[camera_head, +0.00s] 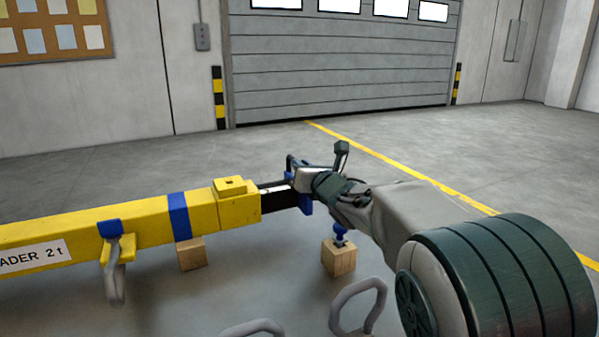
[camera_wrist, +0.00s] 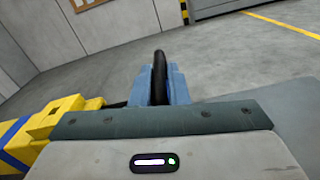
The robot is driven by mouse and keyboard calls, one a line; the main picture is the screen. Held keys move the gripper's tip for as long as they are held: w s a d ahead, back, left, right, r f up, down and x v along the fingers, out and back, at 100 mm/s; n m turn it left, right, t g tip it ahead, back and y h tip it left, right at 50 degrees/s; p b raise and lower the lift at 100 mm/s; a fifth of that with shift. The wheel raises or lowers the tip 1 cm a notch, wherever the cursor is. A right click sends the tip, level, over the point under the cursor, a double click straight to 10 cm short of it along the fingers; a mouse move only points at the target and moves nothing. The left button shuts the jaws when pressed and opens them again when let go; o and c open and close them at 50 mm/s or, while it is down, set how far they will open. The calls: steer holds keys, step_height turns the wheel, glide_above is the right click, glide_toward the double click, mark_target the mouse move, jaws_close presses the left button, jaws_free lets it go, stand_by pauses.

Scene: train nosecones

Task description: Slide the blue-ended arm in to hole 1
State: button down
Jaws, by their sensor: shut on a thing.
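The yellow beam (camera_head: 145,222) lies across the left, with a blue band and a thicker yellow end block. A dark arm (camera_head: 275,197) sticks out of the block's right end, partly inside it. Its blue end (camera_head: 306,203) is just right of the beam, partly hidden by my gripper (camera_head: 298,180). My gripper is shut on the blue-ended arm at that end.
A blue-topped pin (camera_head: 340,232) stands on a wooden block (camera_head: 339,259) below my wrist. Another wooden block (camera_head: 191,254) is under the beam. A hook (camera_head: 115,280) hangs at the beam's left, and grey loops (camera_head: 358,305) are in front. The floor behind is clear.

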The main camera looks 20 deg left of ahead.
steer(key=shift+s+a, duration=0.15)
steer(key=shift+a, duration=0.1)
steer(key=c, duration=1.5)
jaws_free()
steer(key=shift+s+a, duration=0.2)
steer(key=shift+o, duration=0.2)
steer(key=shift+w+d, duration=0.15)
steer(key=shift+d, duration=0.1)
steer(key=shift+s+d, duration=0.35)
steer(key=v, duration=1.3)
steer(key=shift+b, duration=0.4)
steer(key=shift+a, duration=0.15)
